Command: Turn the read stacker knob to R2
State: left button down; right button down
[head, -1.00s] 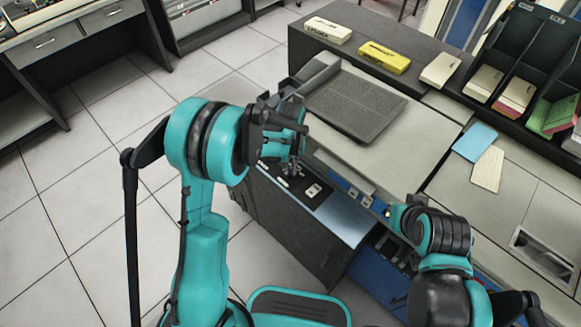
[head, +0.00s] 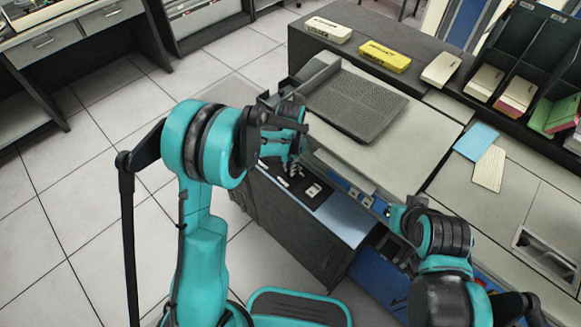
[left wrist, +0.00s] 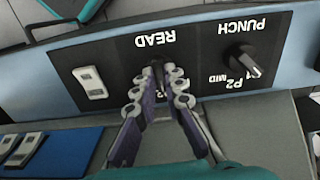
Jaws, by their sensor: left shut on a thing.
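The read knob (left wrist: 156,66) is a small dark knob on a black panel, below the upside-down READ lettering in the left wrist view. My left gripper (left wrist: 158,88) is shut on it, its fingertips on either side and hiding most of it. The R2 mark and the pointer's direction are hidden by the fingers. In the head view my left gripper (head: 292,172) reaches down at the dark panel (head: 290,193) on the machine's front. My right gripper (head: 398,216) is mostly hidden by its own arm near the machine's front edge, its fingers not visible.
The punch knob (left wrist: 243,62) sits close beside the read knob, with a white rocker switch (left wrist: 90,82) on the other side. A blue card (head: 475,141) and a cream card (head: 489,169) lie on the machine top. Open floor lies left.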

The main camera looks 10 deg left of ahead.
pick_arm(q)
jog(key=shift+m, duration=0.4)
jog(key=c, duration=1.6)
grip_release()
notch_tip(320, 180, up, 12)
